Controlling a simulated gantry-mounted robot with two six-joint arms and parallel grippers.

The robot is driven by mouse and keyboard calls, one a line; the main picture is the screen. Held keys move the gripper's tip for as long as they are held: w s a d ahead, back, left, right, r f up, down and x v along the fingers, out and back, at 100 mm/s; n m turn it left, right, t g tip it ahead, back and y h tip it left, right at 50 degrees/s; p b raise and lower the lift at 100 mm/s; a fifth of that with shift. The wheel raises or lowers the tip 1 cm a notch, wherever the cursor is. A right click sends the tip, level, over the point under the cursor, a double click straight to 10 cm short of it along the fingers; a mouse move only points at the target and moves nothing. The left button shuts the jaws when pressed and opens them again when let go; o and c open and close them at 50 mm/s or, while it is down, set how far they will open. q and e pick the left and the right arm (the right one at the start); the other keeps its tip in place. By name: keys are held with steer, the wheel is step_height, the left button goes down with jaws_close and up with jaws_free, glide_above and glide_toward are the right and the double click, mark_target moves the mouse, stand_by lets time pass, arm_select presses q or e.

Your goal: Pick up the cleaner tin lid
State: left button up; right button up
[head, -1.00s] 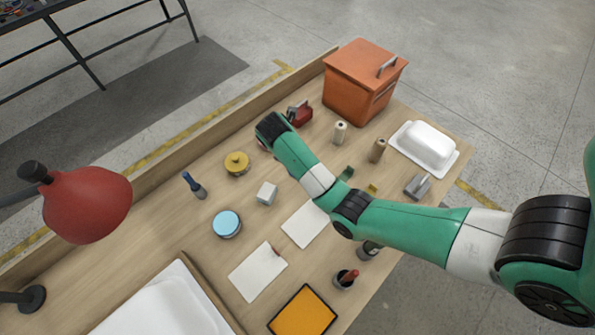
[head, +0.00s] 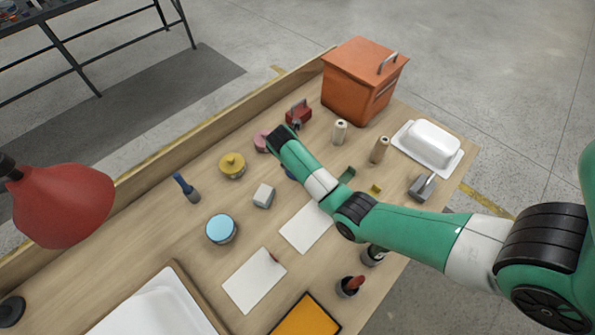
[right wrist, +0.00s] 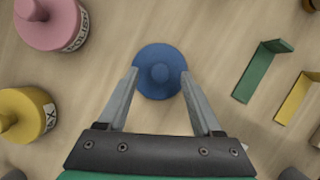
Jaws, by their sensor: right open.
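The blue round lid with a central knob (right wrist: 160,72), which I take for the cleaner tin lid, lies on the tabletop in the right wrist view. My right gripper (right wrist: 160,77) is open, with one finger on each side of the lid; I cannot tell whether they touch it. In the head view my right arm hides most of the lid, and only a dark blue sliver (head: 289,174) shows. An open-looking tin with a light blue top (head: 221,229) stands nearer the front left. My left gripper is not in view.
A pink tin (right wrist: 50,20) and yellow tin (right wrist: 25,115) stand left of the gripper. Green (right wrist: 260,70) and yellow (right wrist: 298,98) angle pieces lie right. An orange box (head: 360,82), white covered dish (head: 430,145) and red lamp (head: 62,205) stand around the table.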

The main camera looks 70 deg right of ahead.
steer(key=shift+x, duration=0.85)
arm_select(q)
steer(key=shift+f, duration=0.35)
arm_select(e)
steer(key=shift+r, duration=0.1)
jaws_close()
